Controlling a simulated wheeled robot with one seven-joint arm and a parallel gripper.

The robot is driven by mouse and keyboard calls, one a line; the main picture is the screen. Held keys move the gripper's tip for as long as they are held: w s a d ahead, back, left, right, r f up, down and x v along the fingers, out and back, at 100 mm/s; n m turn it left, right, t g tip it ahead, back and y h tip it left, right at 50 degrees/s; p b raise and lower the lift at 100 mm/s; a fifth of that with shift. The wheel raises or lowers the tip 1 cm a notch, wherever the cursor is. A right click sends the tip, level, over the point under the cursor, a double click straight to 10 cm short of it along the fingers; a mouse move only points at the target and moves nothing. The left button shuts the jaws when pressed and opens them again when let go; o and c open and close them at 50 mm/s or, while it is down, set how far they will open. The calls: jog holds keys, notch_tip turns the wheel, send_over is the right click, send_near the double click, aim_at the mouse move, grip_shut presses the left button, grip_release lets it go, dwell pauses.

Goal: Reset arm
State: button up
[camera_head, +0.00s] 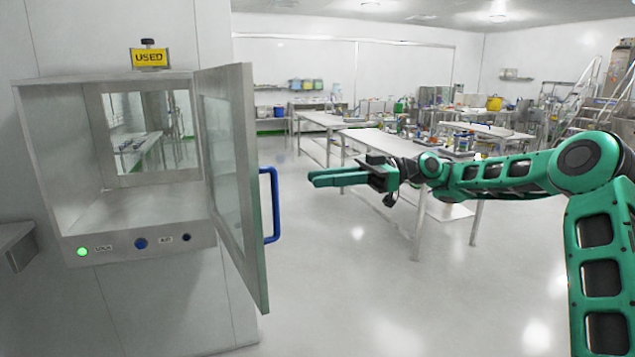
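My green arm reaches in from the right edge and is stretched out to the left at mid-height. My gripper (322,177) is at its end, with its green fingers pointing left towards the open door. It is a short way right of the door's blue handle (270,205) in the picture and appears apart from it. I see the fingers nearly edge-on, so the gap between them is unclear. Nothing shows held in them.
A wall pass-through cabinet (128,245) at left is empty, its glazed door (232,180) swung open towards me. A yellow "USED" sign (149,57) tops it. Long tables (385,145) with equipment and a ladder (575,100) stand behind. The central floor (330,280) is clear.

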notch_tip(320, 180, down, 11)
jog(key=s+m+t+h, duration=0.1)
jog(key=m+t+h, duration=0.2)
jog(key=m+h, duration=0.25)
jog(key=s+d+f+m+t+h, duration=0.1)
jog(key=s+d+f+m+h, duration=0.15)
jog(key=d, duration=0.25)
jog(key=s+d+f+m+t+h, duration=0.1)
jog(key=s+d+f+m+h, duration=0.15)
jog(key=d+f+m, duration=0.2)
jog(key=s+d+f+m+h, duration=0.1)
jog(key=s+d+m+h, duration=0.2)
jog(key=s+d+m, duration=0.4)
jog(key=s+d+f+m+h, duration=0.2)
jog(key=s+d+m, duration=0.5)
jog(key=s+d, duration=1.2)
jog(key=s+h, duration=0.1)
jog(key=s, duration=0.4)
jog(key=shift+s+m+g+h, duration=0.35)
jog(key=shift+s+g, duration=0.05)
